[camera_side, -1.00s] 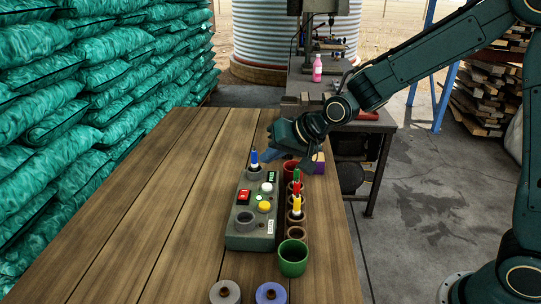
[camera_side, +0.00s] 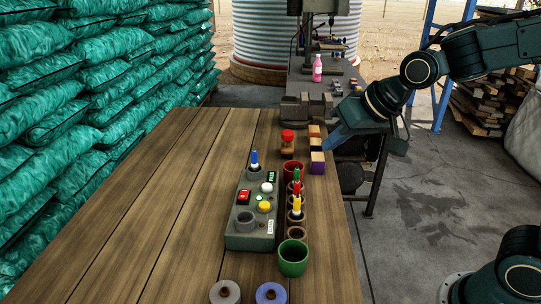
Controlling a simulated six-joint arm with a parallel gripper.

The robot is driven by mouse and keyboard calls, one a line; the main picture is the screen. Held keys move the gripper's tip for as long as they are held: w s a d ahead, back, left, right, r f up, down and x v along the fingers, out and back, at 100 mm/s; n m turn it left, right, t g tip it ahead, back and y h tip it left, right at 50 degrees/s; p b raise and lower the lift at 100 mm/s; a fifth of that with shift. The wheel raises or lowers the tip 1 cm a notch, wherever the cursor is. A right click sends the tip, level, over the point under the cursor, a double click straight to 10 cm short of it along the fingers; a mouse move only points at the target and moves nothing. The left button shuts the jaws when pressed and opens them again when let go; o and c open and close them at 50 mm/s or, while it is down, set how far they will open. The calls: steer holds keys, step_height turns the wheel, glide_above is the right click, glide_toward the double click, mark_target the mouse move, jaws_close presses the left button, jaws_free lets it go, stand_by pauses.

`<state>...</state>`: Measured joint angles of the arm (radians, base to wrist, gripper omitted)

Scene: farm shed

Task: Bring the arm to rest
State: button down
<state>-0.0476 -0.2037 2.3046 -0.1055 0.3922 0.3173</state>
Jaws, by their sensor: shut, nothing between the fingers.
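My gripper (camera_side: 331,144) is shut and empty. Its blue finger end hangs over the right edge of the wooden table (camera_side: 150,215), close beside a short row of small blocks (camera_side: 316,145) in orange, dark and purple-yellow tones. I cannot tell whether it touches them. My arm reaches in from the upper right, with the wrist bent downward. The tip is partly hard to make out against the dark bench behind.
A grey control box (camera_side: 252,218) with buttons and a blue peg stands mid-table. The table's left side is clear.

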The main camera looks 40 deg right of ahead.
steer(key=s+d+n, duration=0.1)
steer(key=s+d, duration=0.1)
steer(key=s, duration=0.7)
steer(key=s+d+r+n+g+h, duration=0.1)
steer(key=s+d, duration=0.1)
steer(key=s, duration=0.7)
steer(key=shift+d+g+h, duration=0.15)
steer(key=shift+g+h, duration=0.15)
